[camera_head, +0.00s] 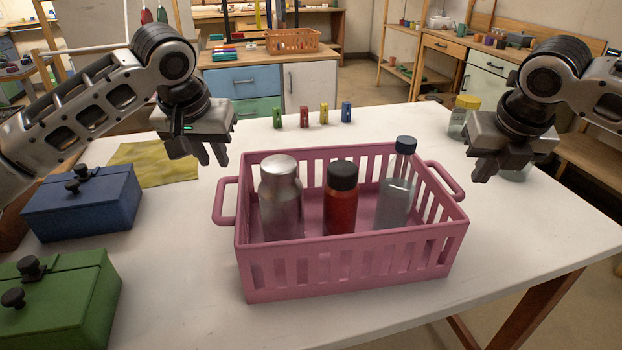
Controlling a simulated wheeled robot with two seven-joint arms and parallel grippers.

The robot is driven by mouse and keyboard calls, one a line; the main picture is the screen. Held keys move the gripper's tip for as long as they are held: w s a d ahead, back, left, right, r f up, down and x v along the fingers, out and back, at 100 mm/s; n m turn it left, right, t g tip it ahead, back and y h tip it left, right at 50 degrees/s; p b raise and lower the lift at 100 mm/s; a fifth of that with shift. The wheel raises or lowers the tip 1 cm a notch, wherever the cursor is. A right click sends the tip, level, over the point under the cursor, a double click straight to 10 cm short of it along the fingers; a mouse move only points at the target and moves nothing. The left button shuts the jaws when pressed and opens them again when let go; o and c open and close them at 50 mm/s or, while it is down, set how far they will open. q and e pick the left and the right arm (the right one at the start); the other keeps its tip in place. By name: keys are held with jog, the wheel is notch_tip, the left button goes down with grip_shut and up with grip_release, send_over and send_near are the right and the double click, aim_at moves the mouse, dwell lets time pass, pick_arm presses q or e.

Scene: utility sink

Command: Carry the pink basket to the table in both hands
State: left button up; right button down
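The pink basket (345,268) stands on the white table (520,262) near its middle. It holds a silver-grey bottle (281,200), a red bottle with a black cap (341,205) and a clear bottle with a dark blue cap (394,200). The basket has a left handle (221,203) and a right handle (446,181). My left gripper (211,154) hangs above and behind the left handle, fingers down, open and empty. My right gripper (492,168) is above and to the right of the right handle, fingers down, open and empty. Neither gripper touches the basket.
A blue box (85,203) and a green box (60,300) stand at the left. A yellow cloth (150,163) lies behind them. Several small coloured pegs (304,117) stand at the back. A yellow-lidded jar (463,116) is behind my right gripper.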

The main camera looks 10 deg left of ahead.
jog(key=c, duration=1.7)
grip_release()
pick_arm(q)
jog(key=v, duration=1.2)
pick_arm(e)
jog(key=v, duration=1.2)
jog(key=shift+d, duration=0.1)
